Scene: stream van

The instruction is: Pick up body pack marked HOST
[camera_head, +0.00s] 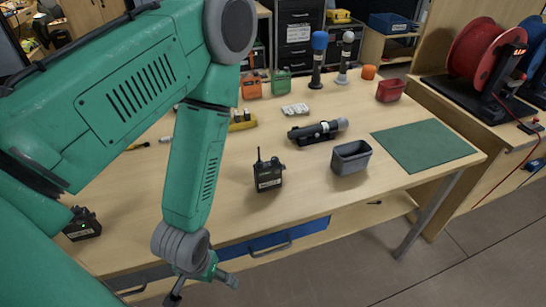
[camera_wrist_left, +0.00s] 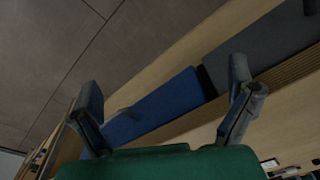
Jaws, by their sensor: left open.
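A black body pack (camera_head: 268,175) with a short antenna and a pale label stands on the table, right of my left forearm. A second dark pack (camera_head: 82,224) with a small green light and a pale label sits at the table's left, partly beside my arm. Both labels are too small to read, so I cannot tell which is HOST. My left gripper (camera_head: 200,288) hangs in front of the table edge, near the drawers, open and empty. The left wrist view shows its spread fingers (camera_wrist_left: 165,105) with nothing between them. My right gripper is out of view.
A grey bin (camera_head: 351,158), a dark handheld device (camera_head: 316,132), a green mat (camera_head: 423,145) and a red bin (camera_head: 391,90) are on the table. Microphones (camera_head: 318,60) stand at the back. A blue drawer front (camera_head: 287,236) lies below the edge. My left arm hides part of the tabletop.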

